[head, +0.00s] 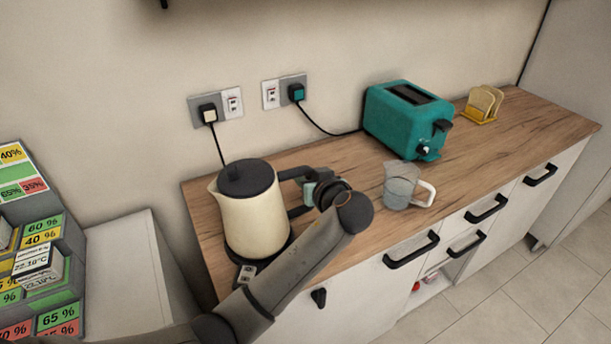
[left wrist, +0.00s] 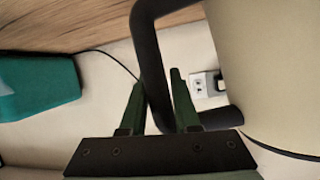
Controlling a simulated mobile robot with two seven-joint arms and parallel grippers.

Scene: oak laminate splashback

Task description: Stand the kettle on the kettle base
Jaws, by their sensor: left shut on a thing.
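The cream kettle (head: 252,218) with a dark lid and dark handle is upright near the left end of the counter. The black kettle base (head: 247,274) shows under it, with a small switch panel at the front. The kettle's bottom is over the base; I cannot tell whether it rests fully on it. My left gripper (head: 308,193) is shut on the kettle's handle, at the kettle's right side. In the left wrist view, the dark handle (left wrist: 148,50) passes between the fingers (left wrist: 157,82), with the cream body (left wrist: 265,70) to the right. My right gripper is not in view.
A teal toaster (head: 393,118) stands at the back of the wooden counter (head: 330,245). A clear measuring jug (head: 400,185) stands right of my left wrist. A yellow toast rack (head: 481,104) is farther right. Two plugged sockets (head: 215,107) are on the wall.

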